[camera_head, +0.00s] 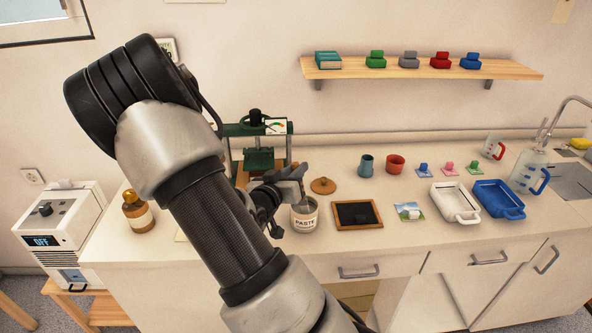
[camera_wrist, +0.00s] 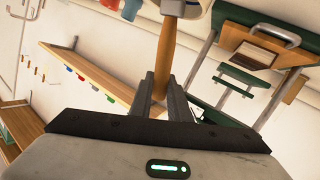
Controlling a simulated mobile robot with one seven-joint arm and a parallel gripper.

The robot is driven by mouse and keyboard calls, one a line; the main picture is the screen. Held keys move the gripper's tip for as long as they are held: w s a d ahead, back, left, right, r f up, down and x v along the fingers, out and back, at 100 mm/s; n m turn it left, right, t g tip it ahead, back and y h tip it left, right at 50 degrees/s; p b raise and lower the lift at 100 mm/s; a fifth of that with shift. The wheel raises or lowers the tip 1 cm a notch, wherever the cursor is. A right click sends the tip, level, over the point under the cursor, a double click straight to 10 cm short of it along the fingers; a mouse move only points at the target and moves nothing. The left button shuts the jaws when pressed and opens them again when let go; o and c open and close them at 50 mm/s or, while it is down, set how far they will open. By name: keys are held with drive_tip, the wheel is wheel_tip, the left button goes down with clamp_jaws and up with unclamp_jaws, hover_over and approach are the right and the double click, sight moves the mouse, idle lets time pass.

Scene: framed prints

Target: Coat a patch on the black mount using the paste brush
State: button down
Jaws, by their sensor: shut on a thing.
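My gripper (camera_head: 292,178) is shut on the paste brush, just above the paste jar (camera_head: 304,224). In the wrist view the brush's wooden handle (camera_wrist: 164,58) runs up between the two fingers (camera_wrist: 160,98), with a pale metal part at the top edge of the picture. The bristles are not clear in either view; in the head view the brush is over or in the jar's mouth, I cannot tell which. The black mount (camera_head: 357,214), a dark panel with a brown border, lies flat on the counter to the right of the jar, apart from my gripper.
A round wooden lid (camera_head: 323,186) lies behind the jar. A green press (camera_head: 258,155) stands behind my gripper. A small picture card (camera_head: 409,211), a white tray (camera_head: 455,215) and a blue tray (camera_head: 499,211) lie right of the mount. A brown bottle (camera_head: 137,219) stands left.

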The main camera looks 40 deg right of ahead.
drive_tip(key=shift+f, duration=0.1)
drive_tip(key=shift+r+p, duration=2.85)
drive_tip(key=shift+r, duration=0.7)
